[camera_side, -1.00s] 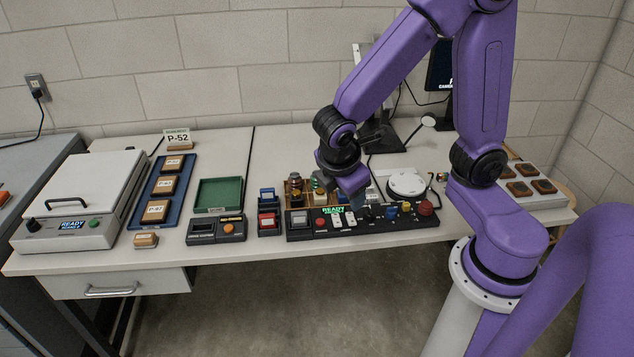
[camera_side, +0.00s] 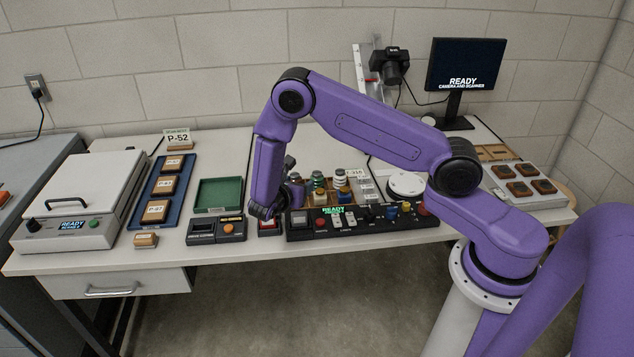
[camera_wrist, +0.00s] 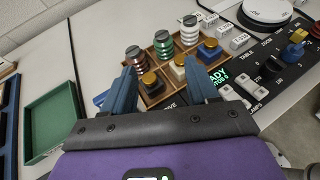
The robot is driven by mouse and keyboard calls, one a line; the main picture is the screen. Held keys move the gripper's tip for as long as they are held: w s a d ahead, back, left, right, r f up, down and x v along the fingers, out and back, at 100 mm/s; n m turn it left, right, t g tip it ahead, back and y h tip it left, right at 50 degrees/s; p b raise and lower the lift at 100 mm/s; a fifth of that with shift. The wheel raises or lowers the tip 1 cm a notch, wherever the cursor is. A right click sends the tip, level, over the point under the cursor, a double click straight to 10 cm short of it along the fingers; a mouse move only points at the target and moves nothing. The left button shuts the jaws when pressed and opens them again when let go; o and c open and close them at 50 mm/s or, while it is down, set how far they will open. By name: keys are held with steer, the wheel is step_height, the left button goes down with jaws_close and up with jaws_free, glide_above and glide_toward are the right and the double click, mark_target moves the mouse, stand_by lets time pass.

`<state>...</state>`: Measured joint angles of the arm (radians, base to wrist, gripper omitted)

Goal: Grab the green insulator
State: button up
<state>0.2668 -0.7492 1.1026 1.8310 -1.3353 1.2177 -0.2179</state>
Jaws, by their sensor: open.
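The green insulator (camera_wrist: 163,46), ribbed with a dark cap, stands in the back row of a wooden compartment box (camera_wrist: 153,102). In the wrist view it is between a brown insulator (camera_wrist: 136,59) on its left and a white one (camera_wrist: 190,31) on its right. It also shows in the side view (camera_side: 318,183), just right of my gripper. My gripper (camera_wrist: 158,68) is open and empty. Its blue fingers appear either side of the box's front pieces, with the green insulator beyond them, apart from both. In the side view my wrist hides the box's left part.
Front compartments hold knobbed blocks, including a white one (camera_wrist: 178,67) and a blue one (camera_wrist: 209,51). A black control panel (camera_side: 365,222) lies along the front edge. A green tray (camera_side: 219,194) is left. A white round plate (camera_side: 406,185) is right.

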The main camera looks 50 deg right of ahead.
glide_toward(317, 173)
steer(key=x, duration=0.5)
steer(key=shift+w+r, duration=0.15)
steer(key=shift+x, duration=2.8)
steer(key=shift+a, duration=0.1)
steer(key=shift+c, duration=0.2)
steer(key=c, duration=0.7)
